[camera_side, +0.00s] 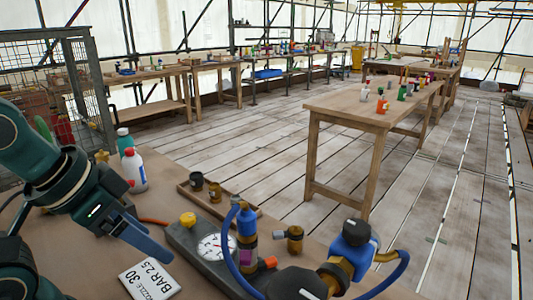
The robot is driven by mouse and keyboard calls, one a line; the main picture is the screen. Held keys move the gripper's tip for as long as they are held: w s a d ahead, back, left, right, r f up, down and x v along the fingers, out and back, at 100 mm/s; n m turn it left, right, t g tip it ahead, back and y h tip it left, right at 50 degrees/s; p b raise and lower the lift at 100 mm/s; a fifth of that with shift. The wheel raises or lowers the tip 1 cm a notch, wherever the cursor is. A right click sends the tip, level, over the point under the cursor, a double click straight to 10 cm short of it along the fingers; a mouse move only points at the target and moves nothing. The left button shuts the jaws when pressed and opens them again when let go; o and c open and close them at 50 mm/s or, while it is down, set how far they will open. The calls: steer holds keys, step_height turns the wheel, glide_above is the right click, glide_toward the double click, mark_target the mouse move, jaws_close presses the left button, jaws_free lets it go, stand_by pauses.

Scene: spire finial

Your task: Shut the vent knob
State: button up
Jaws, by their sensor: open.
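A grey block (190,247) on the brown bench carries a round white gauge (216,247). A yellow knob (188,219) stands at its back left, and a small orange-red knob (268,262) sits on the brass fitting right of the gauge. No label tells me which of these is the vent knob, and I cannot tell whether either is turned shut. My gripper (166,256) is open, with a blue finger pointing down right, left of the gauge. It looks apart from both knobs and holds nothing visible.
A blue cylinder (246,222) with a blue hose stands right of the gauge. A card (150,279) reads nozzle 30, bar 2.5.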

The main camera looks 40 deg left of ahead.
steer(key=w+a+r+n, duration=0.2)
steer(key=w+r+n, duration=0.2)
steer(key=w+n, duration=0.15)
steer(key=n+g, duration=0.6)
steer(key=n, duration=0.4)
glide_above(187, 216)
step_height(187, 216, down, 10)
steer(key=shift+d+r, duration=0.1)
steer(key=shift+r, duration=0.1)
steer(key=shift+f, duration=2.5)
jaws_close()
